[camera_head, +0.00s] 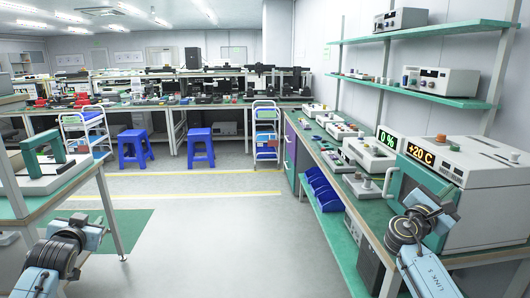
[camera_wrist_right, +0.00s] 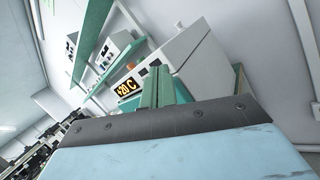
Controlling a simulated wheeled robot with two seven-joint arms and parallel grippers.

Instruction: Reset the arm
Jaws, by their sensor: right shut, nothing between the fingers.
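My left arm comes in at the lower left of the head view, and its wrist end (camera_head: 78,226) is raised beside the left bench. Whether the left fingers are open or shut cannot be made out there. My right arm comes in at the lower right, with its wrist end (camera_head: 432,208) in front of the oven-like device (camera_head: 485,190) that shows "+20 C". In the right wrist view my right gripper (camera_wrist_right: 160,74) has its green fingers together with nothing between them. The same device (camera_wrist_right: 190,62) shows beyond the fingers.
The right bench (camera_head: 340,188) carries several instruments, including a box reading "0 %" (camera_head: 370,155). Shelves (camera_head: 430,93) with devices hang above. The middle floor (camera_head: 210,230) is clear.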

